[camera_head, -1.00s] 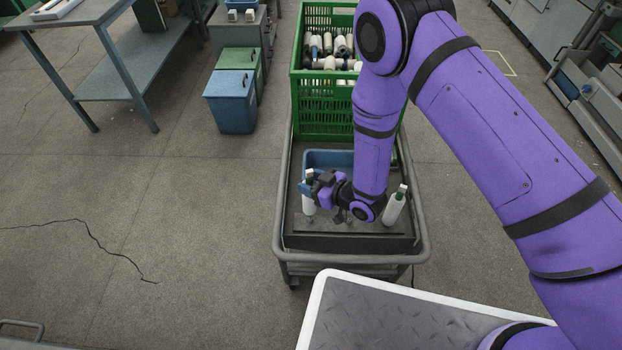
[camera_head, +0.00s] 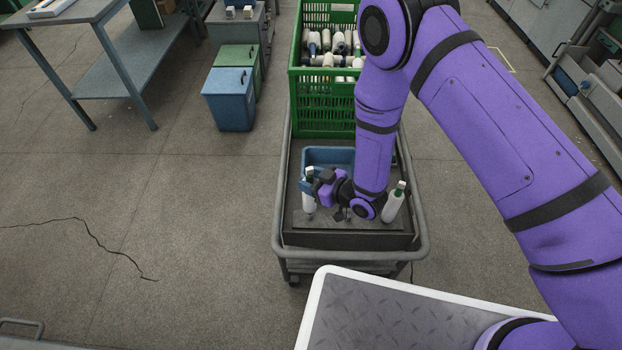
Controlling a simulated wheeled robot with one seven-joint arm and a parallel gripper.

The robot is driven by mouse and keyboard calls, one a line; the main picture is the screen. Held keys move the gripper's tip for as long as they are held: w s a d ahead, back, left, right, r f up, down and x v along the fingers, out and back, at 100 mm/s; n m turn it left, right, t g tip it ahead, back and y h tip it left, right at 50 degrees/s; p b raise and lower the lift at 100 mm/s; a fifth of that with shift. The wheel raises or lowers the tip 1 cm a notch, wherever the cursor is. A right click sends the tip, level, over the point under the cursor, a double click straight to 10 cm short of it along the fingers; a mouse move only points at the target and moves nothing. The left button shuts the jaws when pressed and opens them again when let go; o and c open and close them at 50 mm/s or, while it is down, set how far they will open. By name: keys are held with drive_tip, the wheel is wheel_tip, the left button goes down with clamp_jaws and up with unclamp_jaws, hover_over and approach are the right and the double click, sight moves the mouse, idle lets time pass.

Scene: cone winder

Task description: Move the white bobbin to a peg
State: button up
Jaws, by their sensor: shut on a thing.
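My gripper (camera_head: 308,184) is at the left side of the black peg board (camera_head: 290,240) on the cart. A second white bobbin (camera_head: 391,208) with a green band stands slightly tilted at the right of the board. A small dark peg (camera_head: 339,214) shows between the two, partly under my wrist.
A blue bin (camera_head: 325,156) sits behind the board, partly hidden by my arm. A green crate (camera_head: 322,105) full of bobbins stands at the cart's far end. The grey cart rim (camera_head: 277,215) surrounds the board.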

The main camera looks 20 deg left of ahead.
drive_tip(key=shift+f, duration=2.75)
idle(0.9)
drive_tip(key=o, duration=0.9)
drive_tip(key=v, duration=1)
drive_tip(key=shift+s+d+r, duration=0.1)
drive_tip(key=shift+s+d, duration=0.05)
drive_tip(key=shift+d, duration=0.2)
